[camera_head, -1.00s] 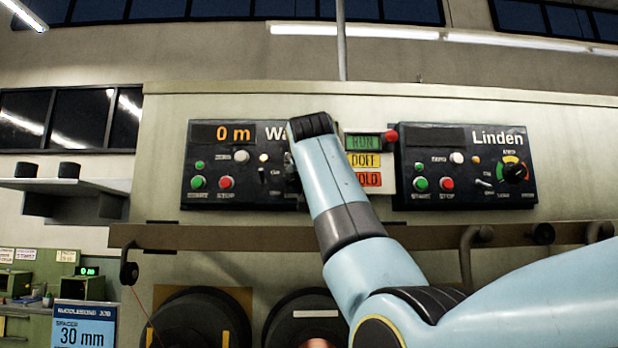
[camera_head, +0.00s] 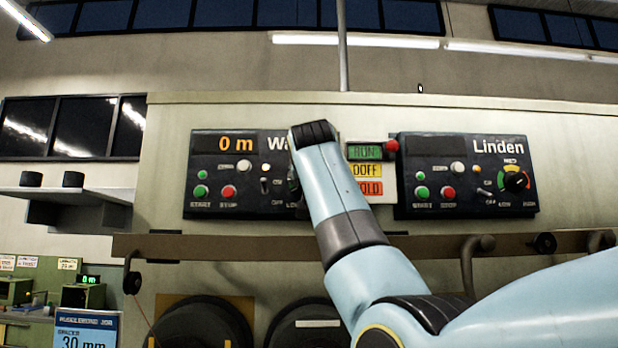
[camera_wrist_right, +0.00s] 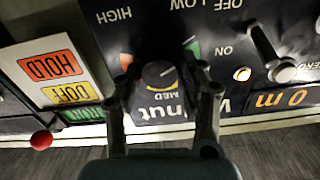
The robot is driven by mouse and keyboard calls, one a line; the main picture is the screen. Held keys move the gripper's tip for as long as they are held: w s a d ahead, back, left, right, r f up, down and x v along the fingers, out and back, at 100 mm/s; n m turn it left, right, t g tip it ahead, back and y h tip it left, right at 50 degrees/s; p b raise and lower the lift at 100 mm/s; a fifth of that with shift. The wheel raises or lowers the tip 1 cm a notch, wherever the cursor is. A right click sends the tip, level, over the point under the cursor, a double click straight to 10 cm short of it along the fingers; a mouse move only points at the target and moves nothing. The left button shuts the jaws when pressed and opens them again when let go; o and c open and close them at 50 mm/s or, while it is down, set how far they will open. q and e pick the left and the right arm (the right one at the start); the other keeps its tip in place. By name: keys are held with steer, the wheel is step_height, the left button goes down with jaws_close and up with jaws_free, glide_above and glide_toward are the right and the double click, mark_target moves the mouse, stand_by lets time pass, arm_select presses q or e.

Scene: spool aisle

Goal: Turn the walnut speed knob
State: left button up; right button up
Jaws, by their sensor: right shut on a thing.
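The Walnut panel (camera_head: 235,175) is the left of two dark control panels on the pale machine, and its display reads 0 m. In the right wrist view, which sees the panel upside down, the walnut speed knob (camera_wrist_right: 158,74) is a dark round knob with a pale pointer line. My right gripper (camera_wrist_right: 160,68) has one finger on each side of the knob and is shut on it. In the head view my right arm hides the knob and most of the gripper. My left gripper is in neither view.
The Linden panel (camera_head: 467,175) with its own knob (camera_head: 515,181) is to the right. Between the panels is a RUN, DOFF, HOLD sign (camera_head: 368,172) with a red ball (camera_head: 391,146). A brown rail (camera_head: 210,246) with hooks runs below.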

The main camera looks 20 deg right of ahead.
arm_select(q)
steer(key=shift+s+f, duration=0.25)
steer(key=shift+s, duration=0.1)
arm_select(e)
steer(key=shift+d+f+m, duration=0.1)
steer(key=shift+f+m, duration=0.05)
steer(key=shift+m, duration=1.6)
steer(key=shift+f+m, duration=0.1)
steer(key=shift+m, duration=1.65)
steer(key=o, duration=1.2)
steer(key=v, duration=0.7)
steer(key=shift+s+r, duration=0.1)
steer(key=shift+s, duration=0.15)
